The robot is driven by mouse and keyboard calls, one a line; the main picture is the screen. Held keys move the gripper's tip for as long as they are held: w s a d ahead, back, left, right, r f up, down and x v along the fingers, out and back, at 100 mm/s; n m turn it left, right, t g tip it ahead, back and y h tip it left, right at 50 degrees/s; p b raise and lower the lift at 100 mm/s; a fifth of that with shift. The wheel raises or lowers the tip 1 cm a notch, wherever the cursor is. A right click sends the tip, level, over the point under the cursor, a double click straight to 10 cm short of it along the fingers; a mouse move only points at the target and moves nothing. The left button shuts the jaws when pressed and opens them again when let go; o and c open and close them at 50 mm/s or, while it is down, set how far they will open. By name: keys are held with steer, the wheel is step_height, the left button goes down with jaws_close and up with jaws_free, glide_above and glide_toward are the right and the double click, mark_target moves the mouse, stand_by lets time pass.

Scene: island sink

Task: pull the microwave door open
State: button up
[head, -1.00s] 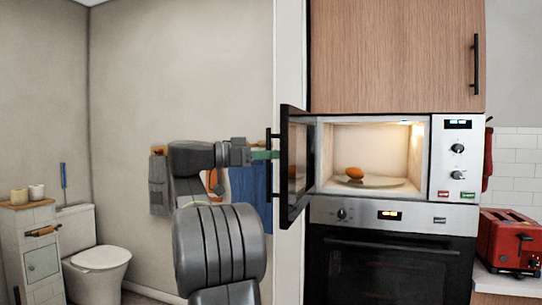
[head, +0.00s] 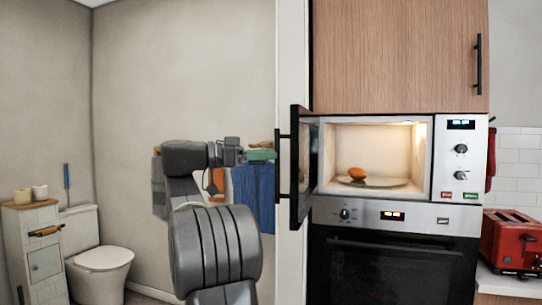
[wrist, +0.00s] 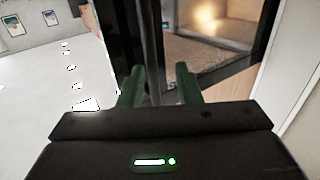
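The microwave door (head: 300,165) stands wide open, swung out to the left of the lit microwave cavity (head: 370,145). Its dark vertical handle (head: 280,165) is on the door's left side. My gripper (head: 262,154) is at the handle's left, at about mid-height. In the wrist view, the green fingers of my gripper (wrist: 160,82) are apart, with the handle (wrist: 150,45) running between them. I see gaps beside the bar, so they are not closed on it. An orange egg-shaped item (head: 357,174) rests on the plate (head: 390,182) inside.
An oven (head: 395,265) is below the microwave and a wooden cupboard (head: 395,55) above. A red toaster (head: 512,240) stands on the counter at right. Blue cloth (head: 253,190) hangs behind my gripper. A toilet (head: 100,262) is at far left.

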steer(key=v, duration=1.1)
steer(key=shift+a, duration=0.3)
steer(key=x, duration=1.4)
steer(key=shift+s, duration=0.1)
